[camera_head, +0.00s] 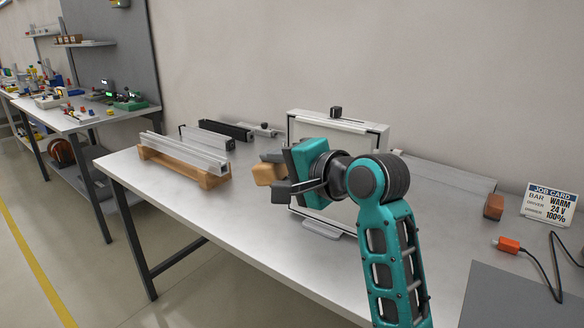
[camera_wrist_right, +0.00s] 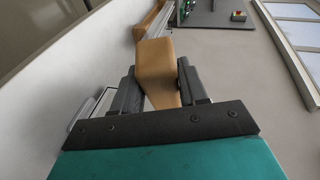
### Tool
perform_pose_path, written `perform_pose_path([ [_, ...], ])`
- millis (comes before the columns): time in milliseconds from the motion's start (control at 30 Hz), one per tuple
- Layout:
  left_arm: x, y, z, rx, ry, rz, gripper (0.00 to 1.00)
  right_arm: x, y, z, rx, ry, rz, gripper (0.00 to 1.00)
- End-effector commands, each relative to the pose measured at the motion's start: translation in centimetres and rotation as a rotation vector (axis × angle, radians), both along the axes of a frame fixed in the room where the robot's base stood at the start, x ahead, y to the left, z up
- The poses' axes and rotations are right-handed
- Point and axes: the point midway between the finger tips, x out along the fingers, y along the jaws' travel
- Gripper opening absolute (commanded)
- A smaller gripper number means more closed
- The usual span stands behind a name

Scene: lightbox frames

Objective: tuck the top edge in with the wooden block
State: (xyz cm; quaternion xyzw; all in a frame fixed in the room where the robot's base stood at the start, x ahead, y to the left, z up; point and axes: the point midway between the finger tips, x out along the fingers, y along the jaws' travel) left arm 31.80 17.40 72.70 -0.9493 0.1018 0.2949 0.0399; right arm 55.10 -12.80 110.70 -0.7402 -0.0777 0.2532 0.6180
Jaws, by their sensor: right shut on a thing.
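The lightbox frame (camera_head: 375,128) stands upright on the bench, with a pale face, a dark inner edge line and a small black knob on top. My right arm hides much of its middle and right side. My right gripper (camera_head: 272,172) is shut on the wooden block (camera_head: 264,174), at the left of the frame in the head view and apart from the bench top. In the right wrist view the tan block (camera_wrist_right: 156,68) sits between the two dark fingers. The frame's top edge shows no clear sheet detail. My left gripper is not in view.
On the bench (camera_head: 200,222), a wooden rack (camera_head: 212,180) holds aluminium bars (camera_head: 185,152). Dark bars lie behind it. A long pale piece (camera_head: 440,177) and a brown block (camera_head: 493,206) lie right. A job card (camera_head: 548,203) and an orange connector (camera_head: 508,245) with cable are at far right.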

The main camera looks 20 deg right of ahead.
Motion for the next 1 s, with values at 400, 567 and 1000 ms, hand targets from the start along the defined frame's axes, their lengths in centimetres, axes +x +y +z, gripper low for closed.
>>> perform_pose_path([
  [400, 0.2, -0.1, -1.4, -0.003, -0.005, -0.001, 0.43, 2.1, -2.9, 1.4, 0.209, -0.222, -0.198, 0.18],
  [567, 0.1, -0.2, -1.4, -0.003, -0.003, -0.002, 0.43, 2.1, -3.0, 1.5, 0.209, -0.224, -0.198, 0.18],
  [1000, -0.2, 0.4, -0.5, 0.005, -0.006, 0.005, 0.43, 2.7, -3.8, 1.6, 0.203, -0.223, -0.196, 0.18],
])
